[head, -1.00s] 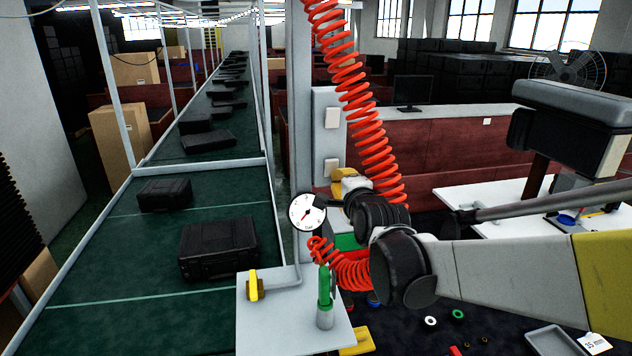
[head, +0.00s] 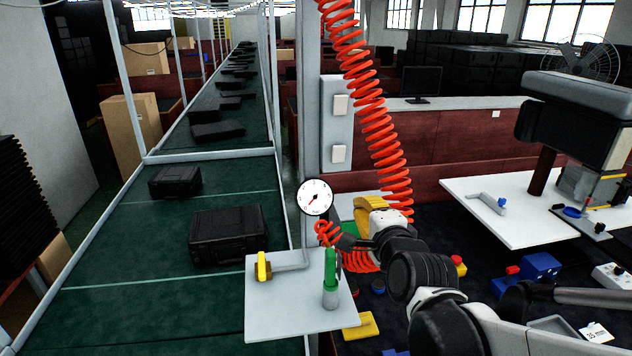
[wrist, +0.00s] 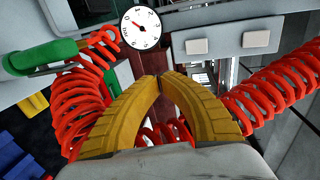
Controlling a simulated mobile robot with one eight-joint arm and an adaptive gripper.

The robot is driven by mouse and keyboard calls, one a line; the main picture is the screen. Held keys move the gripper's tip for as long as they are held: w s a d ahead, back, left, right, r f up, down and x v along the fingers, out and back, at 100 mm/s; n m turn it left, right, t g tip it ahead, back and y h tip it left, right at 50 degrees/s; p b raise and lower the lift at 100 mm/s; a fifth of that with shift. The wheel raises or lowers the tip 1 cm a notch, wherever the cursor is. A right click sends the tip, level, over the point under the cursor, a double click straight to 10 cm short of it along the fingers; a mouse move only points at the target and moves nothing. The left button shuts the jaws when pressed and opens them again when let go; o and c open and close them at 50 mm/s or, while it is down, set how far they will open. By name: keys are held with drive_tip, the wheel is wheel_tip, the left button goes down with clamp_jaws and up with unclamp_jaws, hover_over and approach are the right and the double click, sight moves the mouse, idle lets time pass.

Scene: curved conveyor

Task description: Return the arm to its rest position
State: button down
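My arm (head: 428,278) reaches in from the lower right in the head view. My gripper (head: 368,212) has yellow fingers and is beside the red coiled hose, right of the round white gauge (head: 315,197). In the wrist view the two curved fingers (wrist: 161,80) meet at their tips, with nothing seen between them. Parts of the red coil (wrist: 82,115) show on both sides of the fingers, and the gauge (wrist: 139,28) is beyond them. I cannot tell whether the fingers touch the coil.
A green conveyor (head: 130,275) carries black cases (head: 228,235) on the left. A small white table (head: 285,320) holds a green-handled tool (head: 330,270) and a yellow-handled part (head: 263,266). A white worktable (head: 470,200) and blue-red parts (head: 540,268) are on the right.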

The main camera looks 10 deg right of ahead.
drive_tip(key=s+f+n+g+b, duration=0.4)
drive_tip(key=s+f+n+b, duration=0.5)
drive_tip(key=f, duration=0.5)
drive_tip(key=s+a+f+n+g+b, duration=0.1)
drive_tip(key=s+f+n+g+b, duration=0.3)
drive_tip(key=s+f+n+b, duration=0.4)
drive_tip(key=s+f+b, duration=0.1)
drive_tip(key=s+f, duration=0.2)
drive_tip(key=f, duration=0.2)
drive_tip(key=shift+s+a+f+n+g, duration=0.2)
drive_tip(key=shift+s+f+n+g, duration=0.1)
drive_tip(key=shift+f+n, duration=0.1)
